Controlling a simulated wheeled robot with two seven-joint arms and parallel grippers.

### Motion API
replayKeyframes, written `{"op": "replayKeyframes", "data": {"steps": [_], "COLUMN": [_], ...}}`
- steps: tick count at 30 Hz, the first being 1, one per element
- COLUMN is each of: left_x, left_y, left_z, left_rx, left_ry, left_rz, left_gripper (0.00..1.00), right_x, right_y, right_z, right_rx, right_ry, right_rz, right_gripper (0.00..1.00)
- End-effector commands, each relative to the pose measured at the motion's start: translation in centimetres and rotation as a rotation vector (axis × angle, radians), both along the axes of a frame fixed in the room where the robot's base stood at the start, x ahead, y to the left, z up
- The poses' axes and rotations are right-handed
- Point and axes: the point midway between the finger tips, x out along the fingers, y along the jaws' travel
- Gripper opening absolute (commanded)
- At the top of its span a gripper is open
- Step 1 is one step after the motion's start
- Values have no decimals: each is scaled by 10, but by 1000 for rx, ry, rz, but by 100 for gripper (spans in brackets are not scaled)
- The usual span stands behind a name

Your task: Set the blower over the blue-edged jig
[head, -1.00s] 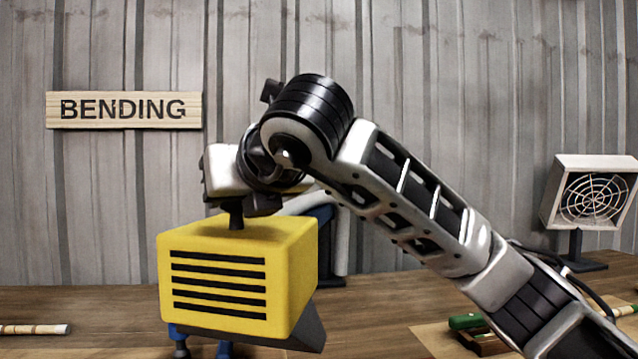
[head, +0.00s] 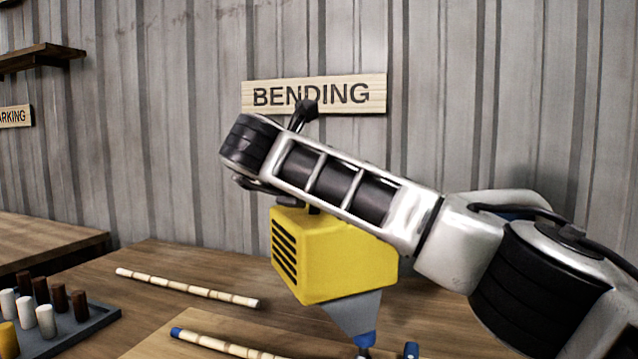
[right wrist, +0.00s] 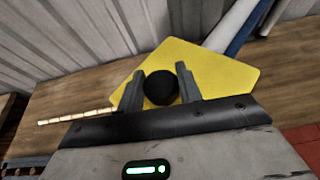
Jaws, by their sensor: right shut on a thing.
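The blower (head: 345,262) is a yellow box with dark vent slots, a grey tapered underside and a black knob on top. My right gripper (right wrist: 161,88) is shut on the black knob, one finger on each side. The blower hangs from it, above the table in the head view; its yellow top (right wrist: 218,82) fills the middle of the right wrist view. Small blue posts (head: 411,350) show just below the blower at the bottom edge; they may belong to the blue-edged jig, whose rest is hidden or out of frame. My left gripper is not in view.
A rattan pole (head: 187,288) lies on the table left of the blower. A blue-ended pole (head: 215,343) lies on a paler board nearer. A grey tray (head: 88,330) with several pegs stands at the lower left. A BENDING sign (head: 315,94) hangs on the wall behind.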

Motion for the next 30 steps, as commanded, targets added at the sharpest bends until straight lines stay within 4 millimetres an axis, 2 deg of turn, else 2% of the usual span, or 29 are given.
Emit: {"op": "replayKeyframes", "data": {"steps": [11,12,14,24,30], "left_x": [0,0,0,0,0], "left_y": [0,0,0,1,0], "left_z": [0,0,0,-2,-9], "left_rx": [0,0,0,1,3], "left_ry": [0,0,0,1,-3], "left_rz": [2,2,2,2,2], "left_gripper": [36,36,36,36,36], "right_x": [1,1,1,-2,-27], "right_y": [-1,-1,-1,1,11], "right_z": [-2,-2,-2,0,10], "right_rx": [1,1,0,1,0], "right_ry": [6,6,5,2,-2], "right_rz": [-7,-7,-7,-3,1], "right_gripper": [0,43,57,57,57]}}
